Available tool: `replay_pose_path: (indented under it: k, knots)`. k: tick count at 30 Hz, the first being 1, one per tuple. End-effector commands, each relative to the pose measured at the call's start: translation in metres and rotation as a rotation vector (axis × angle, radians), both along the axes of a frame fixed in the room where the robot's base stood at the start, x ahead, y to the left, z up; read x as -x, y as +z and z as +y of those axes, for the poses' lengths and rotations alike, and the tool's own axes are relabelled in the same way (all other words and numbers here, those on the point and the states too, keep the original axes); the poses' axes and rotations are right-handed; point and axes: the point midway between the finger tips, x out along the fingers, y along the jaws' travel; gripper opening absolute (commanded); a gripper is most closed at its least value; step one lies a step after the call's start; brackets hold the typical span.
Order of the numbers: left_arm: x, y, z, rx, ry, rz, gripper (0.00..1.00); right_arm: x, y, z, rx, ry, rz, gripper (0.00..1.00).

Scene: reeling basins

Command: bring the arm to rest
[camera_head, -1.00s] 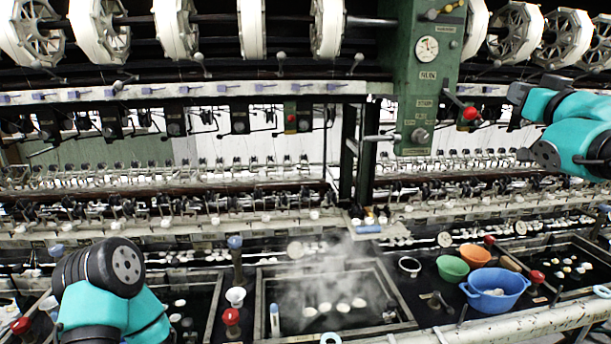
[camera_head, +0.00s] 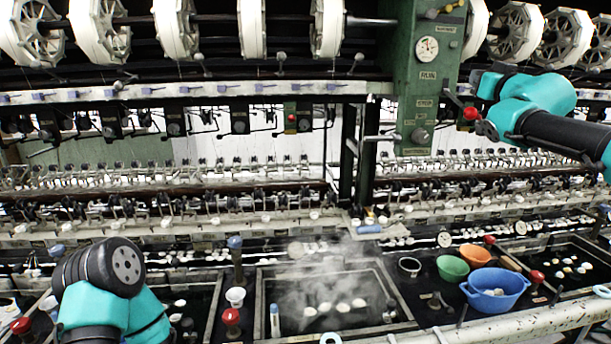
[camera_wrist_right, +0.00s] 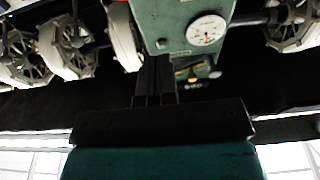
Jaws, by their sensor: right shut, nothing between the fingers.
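My right arm comes in from the upper right in the head view, raised in front of the machine near the green gauge column (camera_head: 425,80). My right gripper (camera_wrist_right: 155,64) shows in the right wrist view as two dark fingers side by side, shut and empty. Beyond the fingertips in that view are the column's green housing and its round dial (camera_wrist_right: 206,30).
Below are the steaming basin (camera_head: 262,300) with several pale cocoons, a blue tub (camera_head: 495,288), a green bowl (camera_head: 452,268) and an orange bowl (camera_head: 475,255). A red-knobbed lever (camera_head: 470,114) is close to my right arm in the picture. White reels (camera_head: 253,30) line the top.

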Motion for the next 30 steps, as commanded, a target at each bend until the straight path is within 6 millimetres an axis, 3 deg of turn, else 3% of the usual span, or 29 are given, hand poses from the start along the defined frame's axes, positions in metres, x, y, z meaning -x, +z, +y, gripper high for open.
replay_pose_path:
  k: [8,21,30]
  knots:
    - [0.000,0.000,0.000,0.000,0.000,0.000,0.00,-0.003,-0.014,0.000,-0.001,-0.001,0.001,0.00]
    - [0.000,0.000,0.000,0.000,0.000,0.000,0.00,-0.005,0.013,0.000,0.001,-0.001,0.000,0.00]
    - [0.000,0.000,0.000,0.000,0.000,0.000,0.00,-0.005,0.016,0.000,0.000,-0.001,0.001,0.00]
